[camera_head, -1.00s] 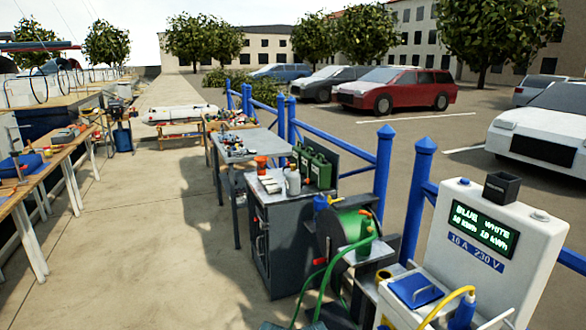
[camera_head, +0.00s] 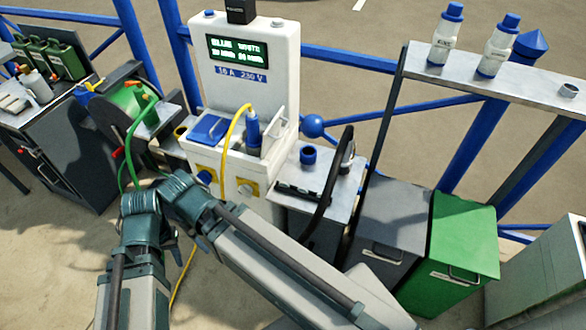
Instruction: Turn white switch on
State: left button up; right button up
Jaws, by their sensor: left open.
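The white power pedestal (camera_head: 283,60) stands at the upper middle, with a lit display (camera_head: 238,50) that names blue and white. My right gripper is not in view.
A green hose reel (camera_head: 128,100) stands left of the pedestal. A metal stand with a black hose (camera_head: 330,180), a grey bin (camera_head: 395,220) and a green bin (camera_head: 462,235) stand to the right. Two bottles are on a shelf (camera_head: 520,85). Blue railing runs behind.

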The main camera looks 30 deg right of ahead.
aim_at(247, 190)
jog(key=z, duration=0.95)
jog(key=u, duration=0.35)
jog(key=k+l, duration=0.05)
